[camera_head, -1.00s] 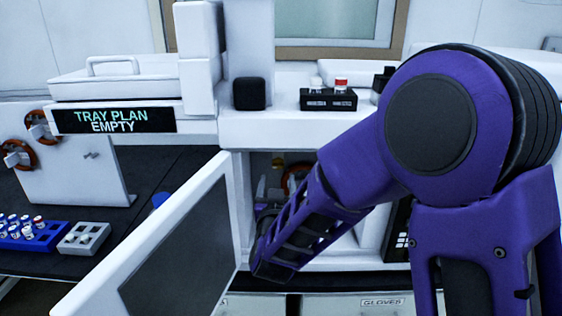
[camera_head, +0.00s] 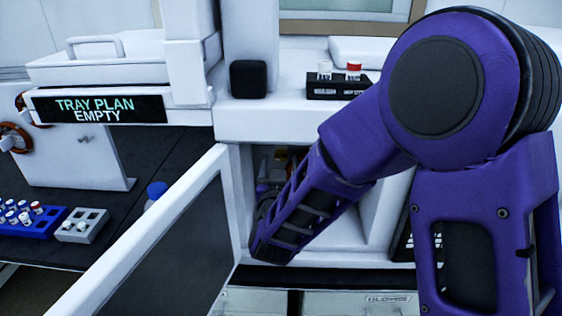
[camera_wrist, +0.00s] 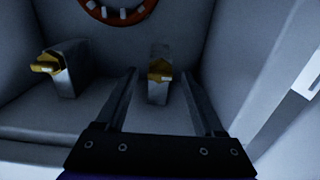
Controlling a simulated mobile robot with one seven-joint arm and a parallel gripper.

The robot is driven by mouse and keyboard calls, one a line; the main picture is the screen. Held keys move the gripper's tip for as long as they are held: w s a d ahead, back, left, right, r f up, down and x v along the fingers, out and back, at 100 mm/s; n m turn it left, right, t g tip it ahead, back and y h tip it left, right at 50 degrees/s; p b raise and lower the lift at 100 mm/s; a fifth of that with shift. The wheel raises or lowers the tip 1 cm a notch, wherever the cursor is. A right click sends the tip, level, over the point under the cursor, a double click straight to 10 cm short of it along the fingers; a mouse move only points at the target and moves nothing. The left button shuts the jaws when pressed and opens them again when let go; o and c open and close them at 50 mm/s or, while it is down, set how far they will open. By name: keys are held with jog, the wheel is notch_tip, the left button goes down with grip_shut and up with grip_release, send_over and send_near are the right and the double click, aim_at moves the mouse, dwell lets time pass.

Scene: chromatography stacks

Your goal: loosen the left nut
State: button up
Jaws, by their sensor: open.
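In the wrist view a left brass-coloured nut (camera_wrist: 46,64) sits on a grey block (camera_wrist: 68,75) inside a pale compartment. A second brass-coloured nut (camera_wrist: 160,72) sits on another grey block (camera_wrist: 158,92) to its right. My gripper (camera_wrist: 159,74) is open and empty. Its two fingers show on either side of the right block in the picture; I cannot tell the depth between them. The left nut lies outside the fingers, to the left. In the head view my arm reaches into the compartment and hides most of its inside and my gripper.
An orange ring with white vials (camera_wrist: 118,8) is at the compartment's back. The side walls are close. In the head view an open door (camera_head: 185,240) stands left of the compartment. A black rack with two vials (camera_head: 338,85) sits on top.

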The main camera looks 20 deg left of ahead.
jog(key=shift+c, duration=0.3)
grip_shut()
jog(key=shift+n+b, duration=0.35)
jog(key=shift+n, duration=0.05)
jog(key=n+b, duration=0.1)
jog(key=n, duration=0.2)
jog(key=shift+b, duration=0.3)
jog(key=n, duration=0.4)
jog(key=shift+n+b, duration=0.3)
jog(key=shift+b, duration=0.1)
jog(key=n+p, duration=0.1)
jog(key=n, duration=0.4)
jog(key=shift+r, duration=0.1)
jog(key=n+p, duration=0.1)
jog(key=n, duration=0.3)
jog(key=shift+p, duration=0.3)
jog(key=shift+n, duration=0.4)
